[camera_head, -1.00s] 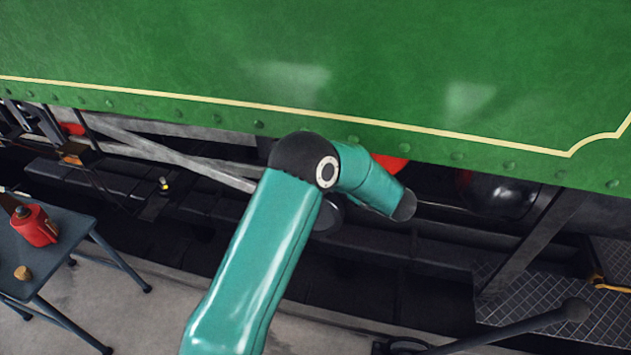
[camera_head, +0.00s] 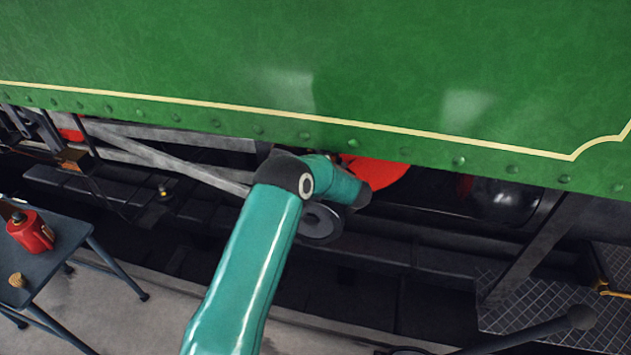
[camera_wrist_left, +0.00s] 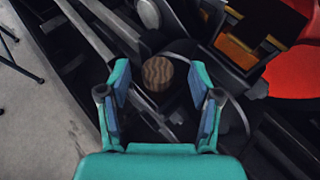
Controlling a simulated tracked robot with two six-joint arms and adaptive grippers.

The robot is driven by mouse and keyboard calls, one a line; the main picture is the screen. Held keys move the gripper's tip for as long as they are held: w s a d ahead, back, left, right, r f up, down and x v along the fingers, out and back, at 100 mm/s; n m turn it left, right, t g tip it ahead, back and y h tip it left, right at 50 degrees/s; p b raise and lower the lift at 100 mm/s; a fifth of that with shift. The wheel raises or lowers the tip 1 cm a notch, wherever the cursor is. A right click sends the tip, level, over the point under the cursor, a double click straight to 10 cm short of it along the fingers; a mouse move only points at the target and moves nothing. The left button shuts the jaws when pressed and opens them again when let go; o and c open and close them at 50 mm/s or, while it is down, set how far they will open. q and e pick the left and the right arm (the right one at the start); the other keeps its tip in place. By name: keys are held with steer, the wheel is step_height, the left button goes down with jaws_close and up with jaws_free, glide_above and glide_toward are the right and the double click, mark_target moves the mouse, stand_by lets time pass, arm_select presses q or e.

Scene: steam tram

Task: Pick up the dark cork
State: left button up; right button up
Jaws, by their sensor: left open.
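In the left wrist view a round, dark brown, grained cork (camera_wrist_left: 158,73) shows end-on between the tips of my left gripper (camera_wrist_left: 160,88). The teal and blue fingers are spread, with a gap on each side of the cork. I cannot tell how far beyond the fingertips it lies. In the head view the dark cork and the left gripper's fingers are hidden; only my teal arm shows, reaching under the green side panel. My right gripper is in neither view.
The green panel (camera_head: 300,60) overhangs the dark running gear, with a red part (camera_head: 375,172) beside my arm. At left a small table (camera_head: 75,235) holds a red can (camera_head: 30,232) and a light cork (camera_head: 17,280). A checkered step plate (camera_head: 530,310) is at right.

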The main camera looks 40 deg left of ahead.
arm_select(q)
steer(key=shift+x, duration=1.05)
steer(key=c, duration=0.9)
steer(key=shift+o, duration=0.2)
steer(key=shift+w+d+r, duration=0.1)
steer(key=shift+r, duration=0.1)
steer(key=shift+c, duration=0.3)
